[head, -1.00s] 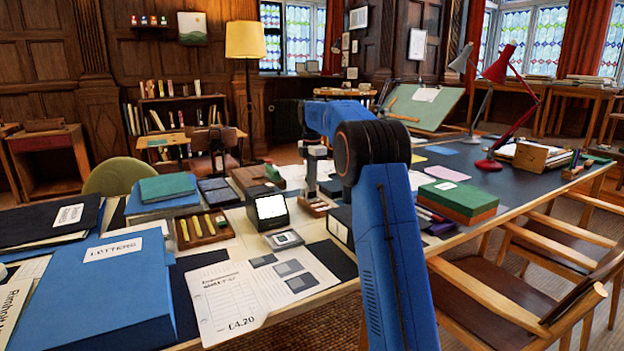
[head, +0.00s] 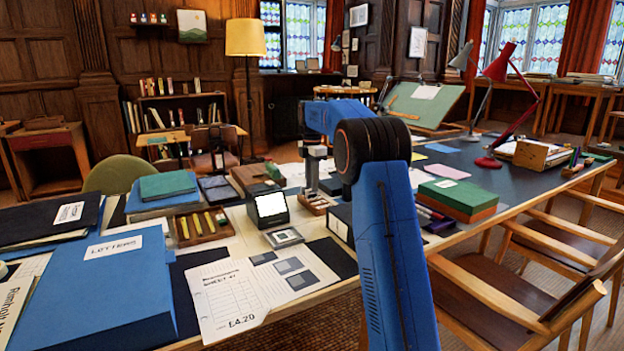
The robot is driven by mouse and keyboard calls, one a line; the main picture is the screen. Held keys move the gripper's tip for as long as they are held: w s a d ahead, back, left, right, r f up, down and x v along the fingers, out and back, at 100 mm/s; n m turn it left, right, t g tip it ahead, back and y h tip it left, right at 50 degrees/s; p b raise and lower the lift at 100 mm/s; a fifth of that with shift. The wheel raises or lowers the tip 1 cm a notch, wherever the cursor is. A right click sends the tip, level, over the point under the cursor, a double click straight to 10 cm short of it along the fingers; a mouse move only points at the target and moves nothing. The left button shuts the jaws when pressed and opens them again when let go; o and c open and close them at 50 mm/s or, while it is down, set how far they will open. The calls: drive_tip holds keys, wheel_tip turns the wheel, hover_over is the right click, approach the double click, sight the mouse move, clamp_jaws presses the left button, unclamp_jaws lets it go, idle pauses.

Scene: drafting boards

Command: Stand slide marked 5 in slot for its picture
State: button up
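My gripper (head: 314,187) points down over a small wooden block (head: 315,204) near the middle of the long desk. The block may be the slotted holder; its slots and any slide in them are too small to make out. The fingertips are at or just above the block, and I cannot tell whether they hold anything. A small framed square, perhaps a slide (head: 284,237), lies flat in front of the lit viewer (head: 270,208). No number 5 is readable. A printed sheet (head: 232,299) with grey picture squares lies at the front of the desk.
A wooden tray with yellow-topped pieces (head: 203,227) stands left of the viewer. A big blue letters box (head: 108,290) fills the front left. Green and orange boxes (head: 457,200) stand right of my arm. The dark desktop (head: 490,172) beyond them is partly clear.

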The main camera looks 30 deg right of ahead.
wheel_tip(320, 180, up, 17)
drive_tip(key=shift+r, duration=0.15)
idle(0.5)
idle(0.5)
drive_tip(key=s+a+m+t, duration=0.1)
drive_tip(key=s+a+m, duration=0.5)
drive_tip(key=s, duration=0.8)
drive_tip(key=s+a+m+t, duration=0.1)
drive_tip(key=s+a+m, duration=0.3)
drive_tip(key=s+a, duration=0.65)
drive_tip(key=s+a+f+m+t, duration=0.1)
drive_tip(key=s+f+m, duration=0.3)
drive_tip(key=s+f, duration=0.8)
drive_tip(key=s+a+f+m+t, duration=0.1)
drive_tip(key=s+f+m, duration=0.3)
drive_tip(key=s+f, duration=0.8)
drive_tip(key=s, duration=0.7)
drive_tip(key=shift+a+f+t, duration=0.15)
drive_tip(key=shift+a+t, duration=0.25)
